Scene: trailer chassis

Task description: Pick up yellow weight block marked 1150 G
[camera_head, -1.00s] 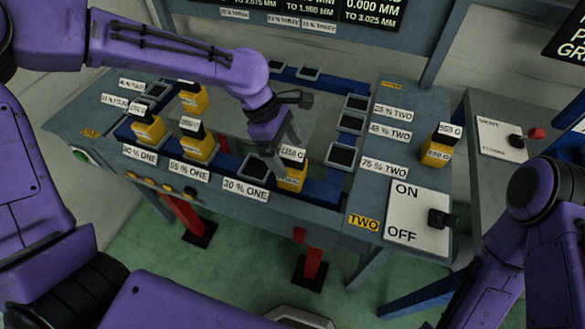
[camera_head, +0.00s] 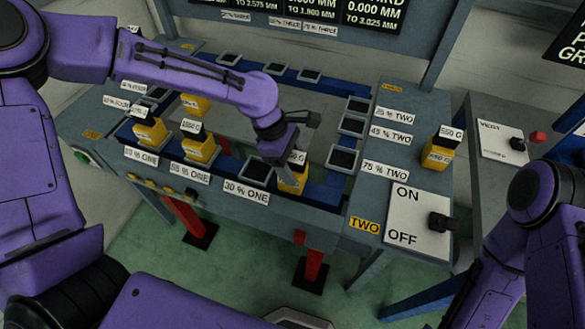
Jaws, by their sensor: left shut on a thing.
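The yellow weight block (camera_head: 291,182) with a dark top stands on the blue rail at the front, right of the "30 % ONE" label. In the head view now its white marking is mostly covered by my gripper. My left gripper (camera_head: 285,165) comes down from above and is shut on this block. The block looks upright and still at rail height; I cannot tell whether it is clear of the rail. My right gripper is not in view; only part of my right arm shows at the right edge.
Other yellow blocks stand by the "80 % ONE" label (camera_head: 141,157) and "55 % ONE" label (camera_head: 190,173). Another block (camera_head: 438,154) stands on the right side of the frame. A white ON/OFF panel (camera_head: 415,218) with a dark knob is at front right. Empty dark trays (camera_head: 343,160) line the rails.

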